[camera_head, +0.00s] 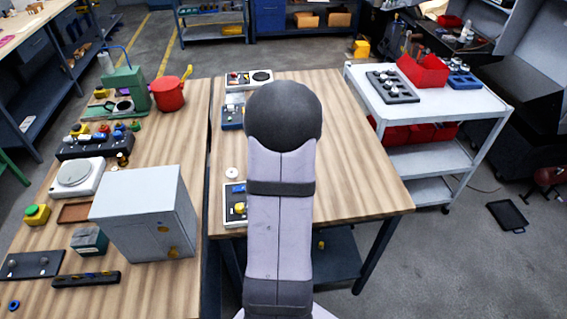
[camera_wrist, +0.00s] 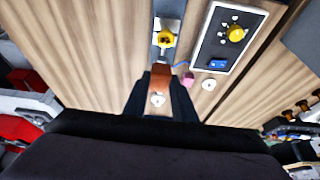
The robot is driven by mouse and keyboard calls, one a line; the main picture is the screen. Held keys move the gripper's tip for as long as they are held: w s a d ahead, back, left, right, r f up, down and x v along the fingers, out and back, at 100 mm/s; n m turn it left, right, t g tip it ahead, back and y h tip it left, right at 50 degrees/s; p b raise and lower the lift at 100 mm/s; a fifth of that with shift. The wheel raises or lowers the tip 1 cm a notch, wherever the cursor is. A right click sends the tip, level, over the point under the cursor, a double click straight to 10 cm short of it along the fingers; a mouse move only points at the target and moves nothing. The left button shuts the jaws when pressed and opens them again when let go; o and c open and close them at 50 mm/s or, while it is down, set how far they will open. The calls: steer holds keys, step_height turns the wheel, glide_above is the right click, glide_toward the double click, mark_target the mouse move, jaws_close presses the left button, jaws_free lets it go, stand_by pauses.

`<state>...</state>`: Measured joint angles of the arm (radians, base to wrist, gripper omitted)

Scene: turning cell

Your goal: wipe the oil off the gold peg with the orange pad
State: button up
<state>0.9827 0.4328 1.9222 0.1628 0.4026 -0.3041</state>
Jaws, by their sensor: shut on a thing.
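My gripper (camera_wrist: 160,84) shows in the wrist view with its dark fingers shut on the orange pad (camera_wrist: 160,76), which looks brownish orange. The gold peg (camera_wrist: 165,39) stands on a small grey plate just beyond the pad in that view. A gap seems to show between pad and peg, but I cannot tell the height difference. I cannot make out oil on the peg. In the head view my arm covers the gripper, the pad and the peg.
A white-edged panel (camera_wrist: 228,38) with a yellow knob and blue part lies right of the peg. A pink block (camera_wrist: 188,79) and a white disc (camera_wrist: 208,85) are near the pad. In the head view, a grey box (camera_head: 145,215) stands left; the right tabletop (camera_head: 365,180) is clear.

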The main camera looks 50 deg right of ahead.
step_height(320, 180, down, 7)
steer(key=b, duration=0.4)
steer(key=shift+r+b, duration=0.1)
steer(key=shift+b, duration=0.2)
steer(key=shift+s+a, duration=0.1)
steer(key=shift+a, duration=0.05)
steer(key=shift+c, duration=0.3)
steer(key=shift+s+a+f, duration=0.2)
steer(key=shift+s+a, duration=0.5)
steer(key=shift+a, duration=0.3)
steer(key=shift+s+a+b, duration=0.35)
steer(key=shift+s+a, duration=0.05)
steer(key=shift+a, duration=0.2)
steer(key=w+d, duration=0.1)
steer(key=w+d+p, duration=0.1)
steer(key=d, duration=0.1)
steer(key=shift+w+d, duration=0.2)
step_height(320, 180, up, 3)
steer(key=shift+w+d+f+p, duration=0.1)
steer(key=shift+d+p, duration=0.05)
steer(key=shift+p, duration=0.55)
steer(key=shift+r+p, duration=2.15)
steer(key=shift+r, duration=0.6)
